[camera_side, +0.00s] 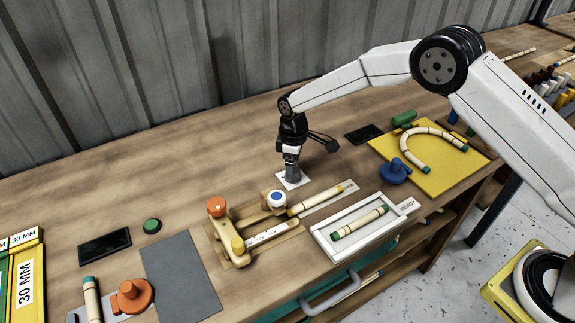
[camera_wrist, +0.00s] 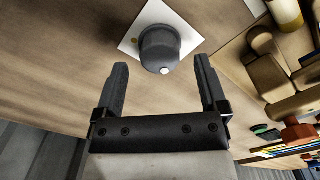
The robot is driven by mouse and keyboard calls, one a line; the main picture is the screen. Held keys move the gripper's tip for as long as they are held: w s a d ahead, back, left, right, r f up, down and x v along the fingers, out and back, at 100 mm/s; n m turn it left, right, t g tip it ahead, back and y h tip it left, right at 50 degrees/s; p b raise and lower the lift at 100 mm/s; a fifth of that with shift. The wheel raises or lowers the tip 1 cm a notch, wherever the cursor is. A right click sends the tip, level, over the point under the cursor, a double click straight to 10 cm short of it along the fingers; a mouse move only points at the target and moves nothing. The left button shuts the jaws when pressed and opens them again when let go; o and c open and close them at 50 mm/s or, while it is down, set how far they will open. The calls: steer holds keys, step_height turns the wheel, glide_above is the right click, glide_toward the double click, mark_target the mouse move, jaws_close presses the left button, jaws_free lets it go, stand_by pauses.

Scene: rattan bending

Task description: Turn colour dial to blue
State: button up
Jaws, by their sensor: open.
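The colour dial is a grey round knob (camera_wrist: 158,48) with a small white mark on its near edge. It sits on a white square plate (camera_wrist: 133,42), which also shows on the bench in the side view (camera_side: 299,182). My gripper (camera_wrist: 161,68) is open, with one dark finger on each side just short of the knob and nothing between them. In the side view my gripper (camera_side: 291,166) points down over the plate and mostly hides the knob. The plate's colour marks are mostly hidden; I see no clear blue mark.
A wooden jig (camera_side: 240,258) with orange and yellow knobs stands just front-left of the dial, with a white-and-blue button (camera_side: 277,199) close by. A white tray (camera_side: 322,235) holds a rattan piece. A yellow board (camera_side: 440,175) lies right. The bench behind is clear.

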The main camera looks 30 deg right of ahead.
mark_target(296, 170)
steer(key=shift+r, duration=2.65)
steer(key=shift+s+d+r, duration=0.3)
steer(key=shift+d+r, duration=0.05)
steer(key=s+d+r+m+t, duration=0.1)
steer(key=s+d+r+m, duration=0.1)
steer(key=s, duration=0.7)
steer(key=s+d+r+m, duration=0.1)
steer(key=s+d+m, duration=0.3)
steer(key=s+d, duration=0.2)
steer(key=s+d+r+m+t, duration=0.1)
steer(key=s+d+r+m, duration=0.1)
steer(key=s, duration=0.9)
steer(key=d+m, duration=0.1)
steer(key=d, duration=0.1)
steer(key=shift+s+d+r+t, duration=0.3)
steer(key=shift+s+d+r, duration=0.05)
steer(key=shift+d, duration=0.05)
